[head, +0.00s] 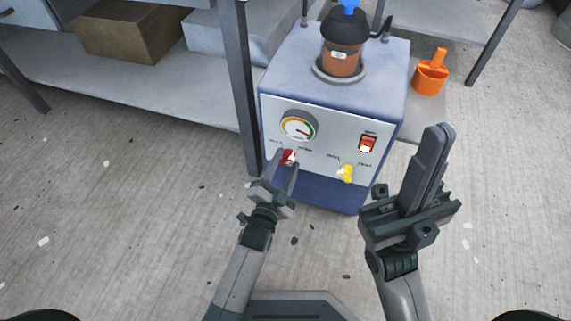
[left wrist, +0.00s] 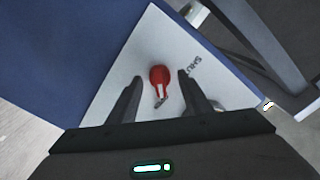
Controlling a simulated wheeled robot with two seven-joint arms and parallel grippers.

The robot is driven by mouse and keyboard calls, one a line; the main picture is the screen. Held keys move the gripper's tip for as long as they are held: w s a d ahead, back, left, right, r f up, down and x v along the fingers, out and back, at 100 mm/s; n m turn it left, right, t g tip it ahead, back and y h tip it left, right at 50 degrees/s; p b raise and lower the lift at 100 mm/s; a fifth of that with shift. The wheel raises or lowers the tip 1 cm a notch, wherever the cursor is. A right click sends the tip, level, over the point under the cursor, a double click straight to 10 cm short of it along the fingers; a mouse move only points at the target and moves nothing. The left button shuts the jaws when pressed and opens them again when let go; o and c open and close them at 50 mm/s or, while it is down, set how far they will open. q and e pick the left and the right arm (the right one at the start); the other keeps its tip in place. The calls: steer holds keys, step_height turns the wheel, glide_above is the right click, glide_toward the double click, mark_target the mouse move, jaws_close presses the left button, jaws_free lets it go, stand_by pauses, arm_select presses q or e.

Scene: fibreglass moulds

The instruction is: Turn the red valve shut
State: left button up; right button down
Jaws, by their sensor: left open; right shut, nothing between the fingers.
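The red valve (head: 288,157) is on the front panel of a blue machine (head: 330,85), below a round gauge (head: 298,127). In the left wrist view the red valve (left wrist: 159,76) lies ahead, between the two fingers, with the word SHUT printed to its upper right. My left gripper (head: 282,172) is open, its fingertips at the valve; I cannot tell whether they touch it. The left wrist view shows the same open fingers (left wrist: 158,92). My right gripper (head: 440,132) is shut and empty, raised right of the machine.
A yellow valve (head: 346,173) and a red switch (head: 367,143) are on the same panel. A jar with a black lid (head: 342,48) stands on top. A grey shelf post (head: 240,90) rises close left of the machine. An orange container (head: 430,73) is at the right.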

arm_select(q)
steer(key=c, duration=1.1)
steer(key=shift+o, duration=0.2)
